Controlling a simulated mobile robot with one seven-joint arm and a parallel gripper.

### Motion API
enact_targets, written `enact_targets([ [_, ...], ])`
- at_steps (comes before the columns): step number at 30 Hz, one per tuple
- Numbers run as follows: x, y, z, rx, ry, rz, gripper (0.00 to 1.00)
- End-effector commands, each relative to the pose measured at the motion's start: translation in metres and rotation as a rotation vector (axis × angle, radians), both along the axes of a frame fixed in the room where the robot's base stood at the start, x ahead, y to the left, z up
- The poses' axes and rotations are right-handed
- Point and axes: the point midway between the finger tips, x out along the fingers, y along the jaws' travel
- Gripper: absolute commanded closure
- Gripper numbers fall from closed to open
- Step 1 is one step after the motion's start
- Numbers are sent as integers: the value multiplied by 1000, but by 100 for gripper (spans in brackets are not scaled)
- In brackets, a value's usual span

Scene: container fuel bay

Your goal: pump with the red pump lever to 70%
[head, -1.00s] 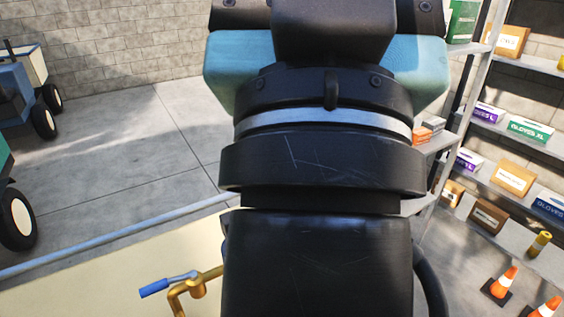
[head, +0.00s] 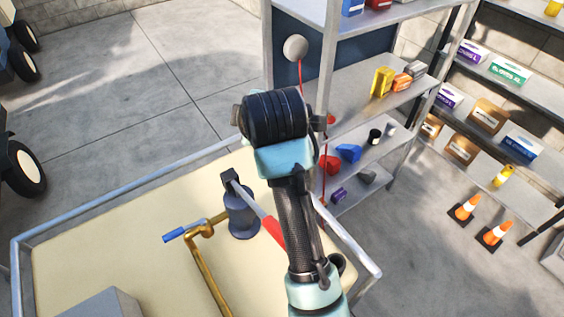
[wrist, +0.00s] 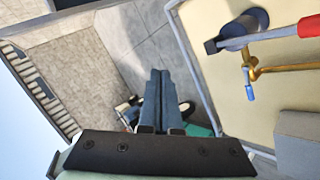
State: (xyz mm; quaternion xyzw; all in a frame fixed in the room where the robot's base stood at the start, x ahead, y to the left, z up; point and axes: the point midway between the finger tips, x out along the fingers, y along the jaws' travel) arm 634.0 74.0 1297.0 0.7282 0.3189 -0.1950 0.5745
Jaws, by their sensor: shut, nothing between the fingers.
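The pump is a dark blue-grey cylinder (head: 242,218) standing on the cream tabletop (head: 110,250) in the head view. Its lever is a grey bar with a red grip (head: 271,231), slanting down to the right; my arm partly covers the grip's far end. In the wrist view the red grip (wrist: 308,27) is at the upper right edge. My gripper (wrist: 160,72) shows in the wrist view, its fingers together and empty. It points away from the lever, which lies well to its right. I cannot make out the fingers in the head view.
A brass pipe (head: 205,275) with a blue handle (head: 174,235) stands beside the pump. A pale rail (head: 130,186) edges the tabletop. A grey box (head: 105,304) is at the front left. A shelf (head: 375,100) with goods and orange cones (head: 466,208) are to the right.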

Motion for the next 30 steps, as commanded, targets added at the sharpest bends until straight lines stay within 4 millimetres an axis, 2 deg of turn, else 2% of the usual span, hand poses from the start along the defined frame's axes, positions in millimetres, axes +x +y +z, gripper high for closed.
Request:
enact_targets([
  [1, -9, -11, -6, -104, 120, 72, 100],
  [3, -30, -23, -36, -227, 277, 200, 100],
  [6, -64, -42, -65, -343, 471, 372, 100],
  [9, -93, -58, -82, -403, 608, 512, 100],
  [12, -112, -69, -91, -426, 691, 602, 100],
  [17, -123, -74, -97, -436, 733, 652, 100],
  [30, -122, -73, -105, -436, 729, 649, 100],
])
